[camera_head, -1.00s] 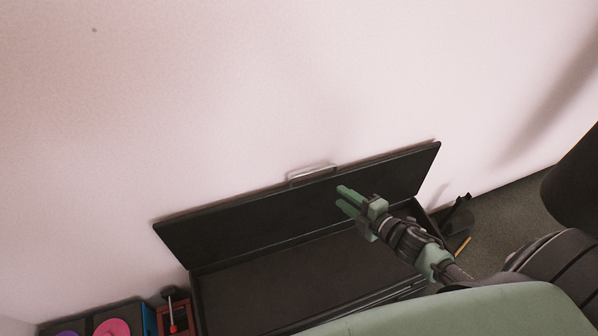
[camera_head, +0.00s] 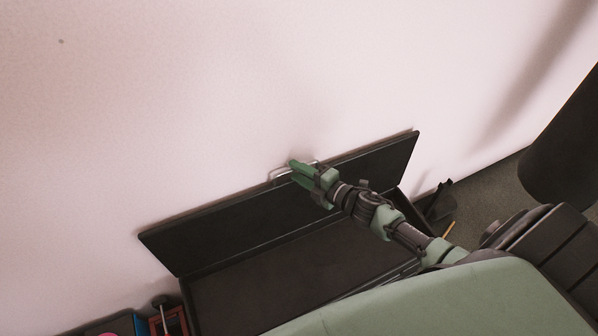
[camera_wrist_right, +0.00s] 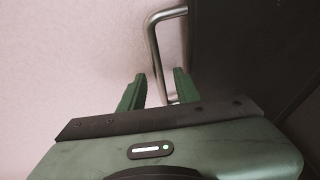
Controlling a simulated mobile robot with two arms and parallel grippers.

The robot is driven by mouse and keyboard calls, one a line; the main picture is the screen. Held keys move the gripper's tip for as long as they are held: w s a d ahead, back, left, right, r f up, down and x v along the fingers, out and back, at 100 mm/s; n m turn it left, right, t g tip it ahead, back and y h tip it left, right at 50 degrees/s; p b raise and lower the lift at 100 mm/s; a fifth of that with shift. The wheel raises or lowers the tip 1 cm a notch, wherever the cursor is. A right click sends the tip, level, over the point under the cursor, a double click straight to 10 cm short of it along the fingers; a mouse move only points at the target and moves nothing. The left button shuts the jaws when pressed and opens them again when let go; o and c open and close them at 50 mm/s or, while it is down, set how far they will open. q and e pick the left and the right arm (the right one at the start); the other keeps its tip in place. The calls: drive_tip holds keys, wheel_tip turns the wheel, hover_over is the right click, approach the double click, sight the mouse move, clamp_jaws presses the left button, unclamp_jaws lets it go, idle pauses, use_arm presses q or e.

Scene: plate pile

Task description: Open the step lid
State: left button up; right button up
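The step lid (camera_head: 372,167) is a long dark panel. It stands raised, leaning near the pale wall, above an open black box (camera_head: 290,283). A metal bar handle (camera_head: 279,173) sits on the lid's top edge. It also shows in the right wrist view (camera_wrist_right: 154,45). My right gripper (camera_head: 292,170) has green fingers at the handle, in front of the lid's top edge. In the right wrist view its fingers (camera_wrist_right: 158,78) are apart, with one end of the handle appearing between them. I cannot tell whether they touch it. My left gripper is not in view.
A pale wall (camera_head: 200,90) rises right behind the lid. A red frame (camera_head: 168,322) and a blue box (camera_head: 140,322) stand left of the black box. A dark bin (camera_head: 441,204) stands on the floor to the right.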

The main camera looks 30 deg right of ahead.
drive_tip(key=c, duration=0.6)
clamp_jaws()
idle(0.7)
drive_tip(key=s+f+t+b, duration=0.1)
drive_tip(key=s+b, duration=0.2)
drive_tip(key=s, duration=0.5)
drive_tip(key=shift+s+a+f, duration=0.2)
drive_tip(key=shift+a, duration=0.05)
